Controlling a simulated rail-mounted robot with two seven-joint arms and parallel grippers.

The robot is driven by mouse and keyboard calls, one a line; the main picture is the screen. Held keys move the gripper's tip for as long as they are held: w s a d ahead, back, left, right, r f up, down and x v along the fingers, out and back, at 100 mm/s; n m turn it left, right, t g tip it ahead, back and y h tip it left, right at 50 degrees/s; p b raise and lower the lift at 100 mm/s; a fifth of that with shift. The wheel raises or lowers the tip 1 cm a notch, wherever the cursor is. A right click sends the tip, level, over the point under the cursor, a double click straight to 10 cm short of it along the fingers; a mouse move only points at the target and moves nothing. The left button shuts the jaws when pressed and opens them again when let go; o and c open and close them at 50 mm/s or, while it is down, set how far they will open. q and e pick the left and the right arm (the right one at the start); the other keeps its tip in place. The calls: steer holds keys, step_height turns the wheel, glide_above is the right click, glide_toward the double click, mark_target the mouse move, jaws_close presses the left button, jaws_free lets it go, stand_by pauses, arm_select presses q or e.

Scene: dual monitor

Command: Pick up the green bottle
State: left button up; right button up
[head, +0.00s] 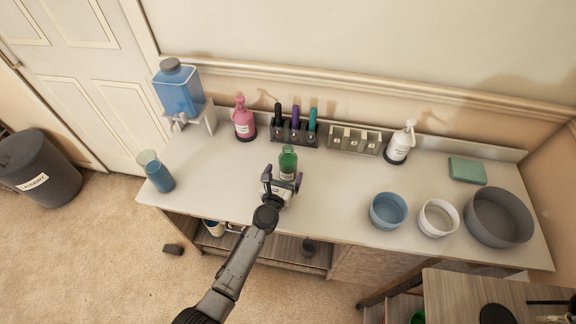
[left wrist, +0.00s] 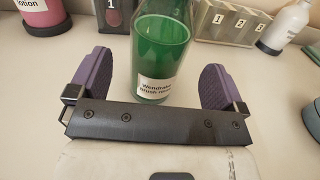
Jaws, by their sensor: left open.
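The green bottle (head: 288,160) stands upright on the white counter (head: 340,200), with a white label on its lower part. My left gripper (head: 282,179) is open just in front of it. In the left wrist view the green bottle (left wrist: 160,50) rises between the two purple finger pads of my left gripper (left wrist: 156,88), with a gap on each side. My right gripper is not in view.
Behind the bottle stand a rack of coloured bottles (head: 294,132), a numbered rack (head: 354,140), a pink pump bottle (head: 244,119) and a white pump bottle (head: 401,143). Bowls (head: 388,210) sit to the right and a blue cup (head: 158,175) to the left. The counter immediately around the bottle is clear.

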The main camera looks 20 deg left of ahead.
mark_target(288, 149)
arm_select(q)
steer(key=w+b, duration=0.1)
steer(key=w, duration=0.4)
steer(key=shift+a+f, duration=0.1)
steer(key=shift+a, duration=0.05)
steer(key=shift+s, duration=0.1)
steer(key=c, duration=1.2)
step_height(288, 149, up, 9)
steer(key=p, duration=0.7)
steer(key=shift+f, duration=0.15)
steer(key=shift+c, duration=0.2)
steer(key=shift+r+p, duration=0.6)
steer(key=shift+r, duration=0.15)
